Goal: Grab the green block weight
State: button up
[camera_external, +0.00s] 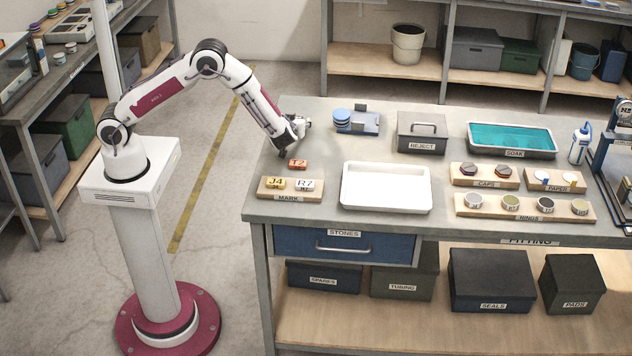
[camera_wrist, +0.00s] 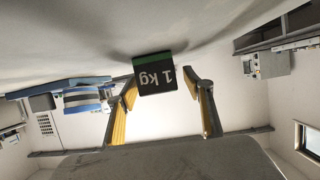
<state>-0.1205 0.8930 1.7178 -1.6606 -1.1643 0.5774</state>
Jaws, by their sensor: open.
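The green block weight (camera_wrist: 154,75) shows in the wrist view as a dark block with a green edge and "1 kg" on its face, which appears upside down. It sits against the grey bench surface. My gripper (camera_wrist: 162,88) is open, with yellow-padded fingers on either side of the block in the picture. Gaps show between the block and both fingers; I cannot tell how far the block is between them in depth. In the external view my gripper (camera_external: 297,130) is low over the bench's back left part, and I cannot make out the block there.
Blue round pieces (camera_external: 342,118) on a stand are just right of my gripper. A REJECT box (camera_external: 421,133) stands further right.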

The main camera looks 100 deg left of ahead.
dwell(0.3)
grip_shut()
jog(key=shift+r, duration=0.1)
jog(key=shift+r, duration=0.2)
jog(key=shift+r, duration=4.8)
